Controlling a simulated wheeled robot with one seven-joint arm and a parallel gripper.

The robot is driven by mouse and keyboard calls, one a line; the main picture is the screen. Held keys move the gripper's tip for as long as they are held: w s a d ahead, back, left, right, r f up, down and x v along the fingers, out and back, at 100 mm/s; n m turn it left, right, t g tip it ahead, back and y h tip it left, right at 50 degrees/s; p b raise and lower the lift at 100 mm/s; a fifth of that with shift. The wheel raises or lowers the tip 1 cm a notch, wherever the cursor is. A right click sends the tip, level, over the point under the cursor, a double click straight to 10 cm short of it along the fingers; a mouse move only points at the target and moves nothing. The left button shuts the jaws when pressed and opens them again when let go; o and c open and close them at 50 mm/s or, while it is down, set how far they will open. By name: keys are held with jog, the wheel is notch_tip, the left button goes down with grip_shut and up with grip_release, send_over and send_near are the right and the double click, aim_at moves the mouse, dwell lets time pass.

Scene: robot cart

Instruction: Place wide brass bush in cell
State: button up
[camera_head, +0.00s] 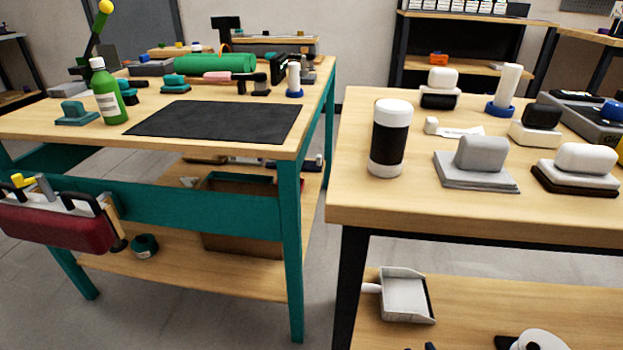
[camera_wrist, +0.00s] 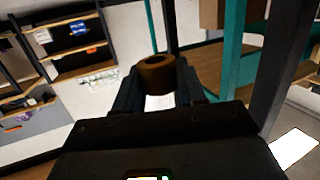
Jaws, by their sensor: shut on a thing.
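In the wrist view, my gripper (camera_wrist: 157,80) is shut on a brown-gold ring, the wide brass bush (camera_wrist: 157,75). The bush sits between the two dark fingertips, with its round opening showing at the top. It is held in the air, clear of any surface in that view. Neither my gripper nor the bush shows in the head view. I cannot make out the cell in either view.
A teal-legged bench (camera_head: 220,150) with a black mat (camera_head: 215,121) stands left in the head view. A wooden table (camera_head: 440,210) at right bears a black-and-white canister (camera_head: 390,138), several blocks on bases and a grey tray (camera_head: 575,120). A floor gap separates them.

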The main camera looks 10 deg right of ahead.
jog(key=w+a+r, duration=0.3)
jog(key=r, duration=0.4)
jog(key=w+a+r, duration=0.3)
jog(key=r, duration=0.4)
notch_tip(320, 180, up, 14)
jog(key=s+p, duration=0.2)
jog(key=p, duration=2.3)
jog(key=shift+m+h, duration=0.4)
